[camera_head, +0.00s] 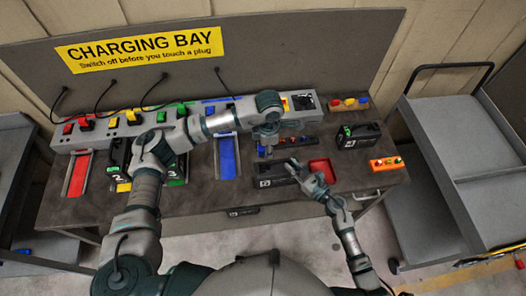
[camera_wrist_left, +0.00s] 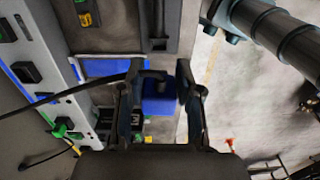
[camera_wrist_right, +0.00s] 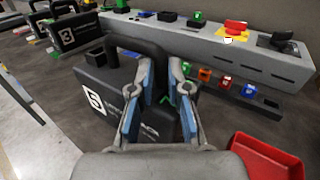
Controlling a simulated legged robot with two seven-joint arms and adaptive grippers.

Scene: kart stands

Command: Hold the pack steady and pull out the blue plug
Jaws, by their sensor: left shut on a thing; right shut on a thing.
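My left gripper (camera_head: 267,146) is shut on the blue plug, in front of the charger strip. In the left wrist view the blue plug (camera_wrist_left: 160,98) shows between its fingers, with a black cord running in from the left. My right gripper (camera_wrist_right: 160,88) is shut on the handle (camera_wrist_right: 140,45) of a black pack (camera_wrist_right: 100,93) marked 5. The pack stands on the table and also shows in the head view (camera_head: 272,176).
A red tray (camera_head: 322,168) sits right beside the pack. A blue bay pad (camera_head: 227,158) lies to its left. Another black pack (camera_head: 358,136) and an orange box (camera_head: 387,164) stand at the right. Several packs and corded plugs are at the left, and a grey cart (camera_head: 450,150) stands right.

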